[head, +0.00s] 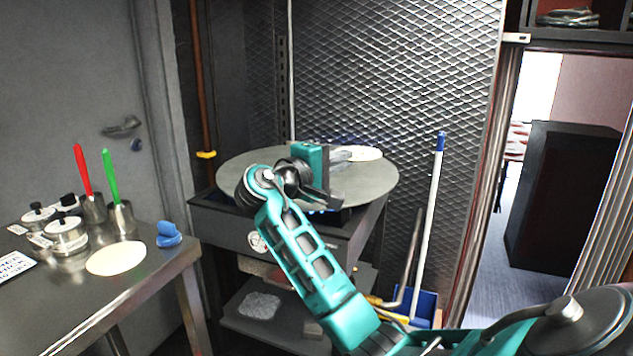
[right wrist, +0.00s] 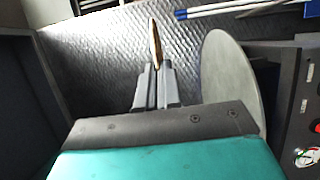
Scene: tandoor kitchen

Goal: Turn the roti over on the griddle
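The roti (head: 362,153), a thin pale disc, is at the far side of the round grey griddle (head: 240,170). My right gripper (head: 340,156) reaches over the griddle from the front and is shut on the roti's near edge. In the right wrist view the roti (right wrist: 156,42) shows edge-on, thin and brownish, between the closed fingertips (right wrist: 156,72). There it stands apart from the griddle (right wrist: 230,85), so it looks held a little above the plate. The gripper hides part of the griddle and of the roti's near edge. My left gripper is not in view.
A steel table (head: 150,285) at the left holds another pale disc (head: 116,258), a blue item (head: 168,235), lidded pots and cups with red and green handles. A patterned metal wall (head: 400,80) stands close behind the griddle. A blue-tipped pole (head: 430,220) leans at the right.

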